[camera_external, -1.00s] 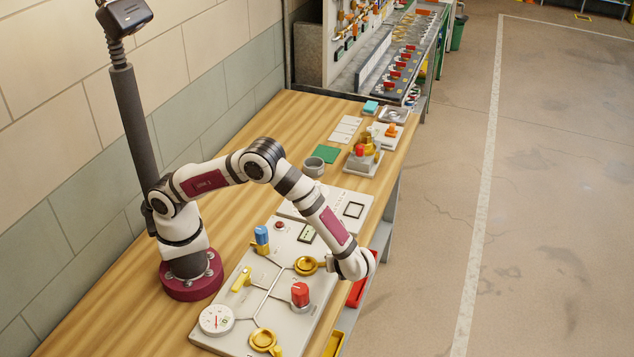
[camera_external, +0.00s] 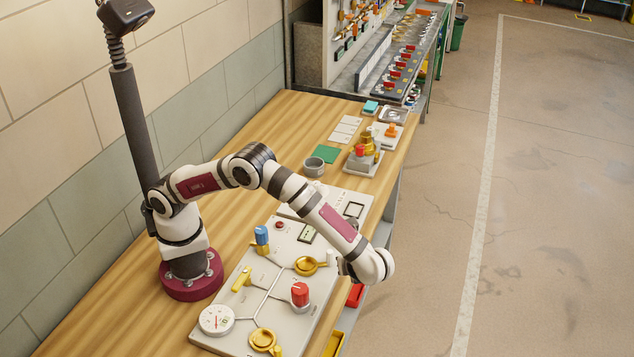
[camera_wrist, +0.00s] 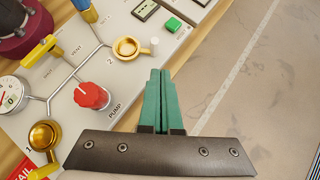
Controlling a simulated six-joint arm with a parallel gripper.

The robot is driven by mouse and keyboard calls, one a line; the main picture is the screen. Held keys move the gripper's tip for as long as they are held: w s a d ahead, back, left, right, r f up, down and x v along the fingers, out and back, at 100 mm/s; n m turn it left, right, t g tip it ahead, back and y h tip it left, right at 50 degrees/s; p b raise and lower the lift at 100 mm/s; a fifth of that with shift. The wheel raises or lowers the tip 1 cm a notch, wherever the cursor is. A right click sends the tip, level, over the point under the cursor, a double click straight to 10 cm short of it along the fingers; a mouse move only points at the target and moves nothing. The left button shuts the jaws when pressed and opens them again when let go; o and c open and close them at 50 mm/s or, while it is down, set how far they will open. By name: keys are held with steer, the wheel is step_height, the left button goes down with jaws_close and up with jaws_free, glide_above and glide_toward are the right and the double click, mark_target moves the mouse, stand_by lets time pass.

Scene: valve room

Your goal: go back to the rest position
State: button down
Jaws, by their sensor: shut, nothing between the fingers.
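My gripper (camera_wrist: 160,76) shows in the wrist view with its two teal fingers shut together and nothing between them. In the external view its fingers are mostly hidden by my wrist, which hangs beyond the right edge of the valve panel (camera_external: 237,284). In the wrist view the red pump knob (camera_wrist: 91,96) lies left of the fingers, apart from them. A brass valve (camera_wrist: 127,47) marked 2 lies up and left of the fingertips, and brass valve 1 (camera_wrist: 45,135) is at lower left.
The panel also carries a blue-handled valve (camera_external: 262,236), a yellow lever (camera_external: 242,279) and a round gauge (camera_external: 216,320). A grey cup (camera_external: 314,167) and a brass valve on a base (camera_external: 364,158) stand farther back. Open floor (camera_external: 540,200) lies right of the bench.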

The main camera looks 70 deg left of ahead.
steer(key=s+a+r+n+g+h, duration=0.1)
steer(key=s+a+r+n+h, duration=0.25)
steer(key=a, duration=0.55)
steer(key=s+a+r+n+g, duration=0.2)
steer(key=a+r+n, duration=0.2)
steer(key=a+r, duration=0.4)
steer(key=s+a+f+n+h, duration=0.1)
steer(key=s+a+n, duration=0.2)
steer(key=s+a, duration=0.2)
steer(key=s+a+f+n+t+h, duration=0.1)
steer(key=s+a+n, duration=0.3)
steer(key=s, duration=0.6)
steer(key=shift+s+a+f+h, duration=0.2)
steer(key=shift+a+f+h, duration=0.2)
steer(key=shift+h, duration=0.35)
